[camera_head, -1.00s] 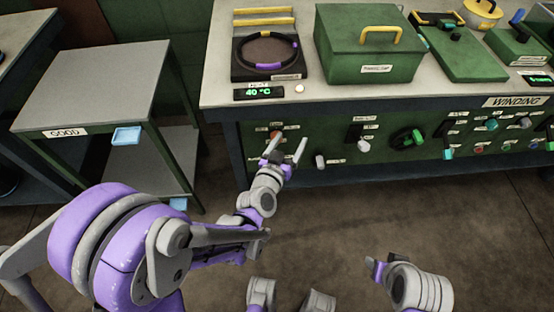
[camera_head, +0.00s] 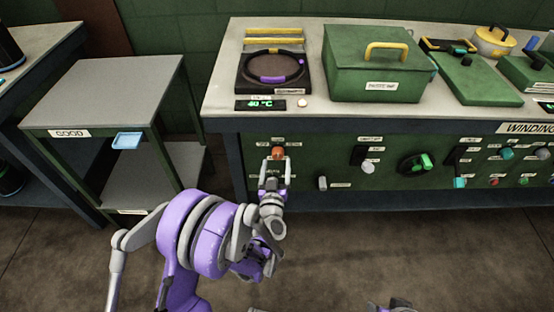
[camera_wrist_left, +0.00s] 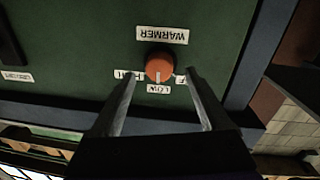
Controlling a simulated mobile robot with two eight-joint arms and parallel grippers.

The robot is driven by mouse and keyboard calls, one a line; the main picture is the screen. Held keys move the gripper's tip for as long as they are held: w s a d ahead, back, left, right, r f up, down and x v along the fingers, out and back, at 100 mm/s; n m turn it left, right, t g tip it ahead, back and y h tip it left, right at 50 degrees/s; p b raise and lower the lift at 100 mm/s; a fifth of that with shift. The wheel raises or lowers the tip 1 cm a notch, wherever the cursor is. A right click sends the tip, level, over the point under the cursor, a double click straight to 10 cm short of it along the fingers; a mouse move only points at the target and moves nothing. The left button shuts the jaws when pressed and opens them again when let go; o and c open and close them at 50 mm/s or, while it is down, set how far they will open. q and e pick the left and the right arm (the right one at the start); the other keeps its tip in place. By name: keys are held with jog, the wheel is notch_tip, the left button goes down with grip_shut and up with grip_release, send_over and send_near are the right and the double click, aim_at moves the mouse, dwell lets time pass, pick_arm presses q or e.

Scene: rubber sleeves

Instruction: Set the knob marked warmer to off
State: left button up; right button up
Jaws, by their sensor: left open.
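The orange warmer knob (camera_head: 278,153) is on the green front panel below the heating plate. In the left wrist view, which shows the panel upside down, the knob (camera_wrist_left: 159,64) sits beside its WARMER label (camera_wrist_left: 162,35). Its white pointer line points at the LOW label (camera_wrist_left: 158,89). The HI label (camera_wrist_left: 125,74) is left of it; a label at right is partly hidden by a finger. My left gripper (camera_head: 276,165) is open in front of the knob, its fingers (camera_wrist_left: 161,88) on either side with visible gaps. Only a tip of my right gripper (camera_head: 398,303) shows at the bottom edge.
A display (camera_head: 260,104) above the panel reads 40 °C. A small grey switch (camera_head: 322,183) and a black slot with a white knob (camera_head: 366,166) lie to the right on the panel. A grey side table (camera_head: 105,92) marked GOOD stands at left. The floor in front is clear.

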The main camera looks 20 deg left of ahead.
aim_at(278, 154)
pick_arm(q)
jog(key=shift+w+a, duration=0.15)
jog(key=shift+w, duration=0.6)
jog(key=shift+w+a, duration=0.1)
jog(key=shift+w, duration=0.6)
jog(key=shift+c, duration=0.3)
grip_shut()
